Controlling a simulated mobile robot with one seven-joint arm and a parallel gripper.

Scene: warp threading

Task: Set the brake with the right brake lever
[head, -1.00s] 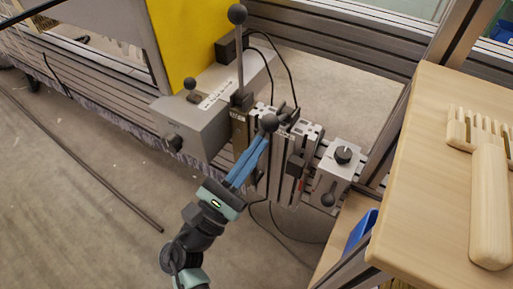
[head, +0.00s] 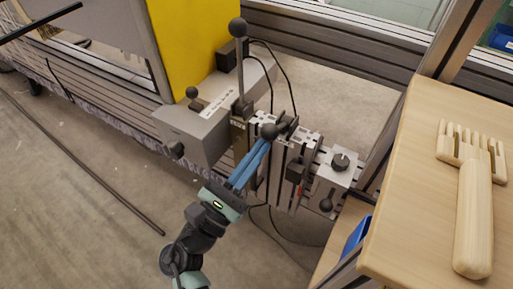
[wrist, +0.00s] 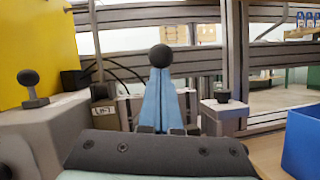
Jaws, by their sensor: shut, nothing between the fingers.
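A lever with a black ball knob (head: 269,131) is at the front of the slotted metal block, to the right of a taller lever; I take it as the right brake lever. My gripper (head: 262,147) is shut, its blue fingers reaching up to this knob from below. In the wrist view the knob (wrist: 160,56) stands right at the tips of the blue fingers (wrist: 159,80); nothing shows between them. I cannot tell whether they touch it. The lever's shaft is hidden behind the fingers.
The taller lever (head: 238,27) stands upright close on the left. A grey box (head: 190,130) with a small knob lies left of it. A small dial box (head: 333,180) is at the right, beside a wooden table (head: 400,235). Black cables loop behind the levers.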

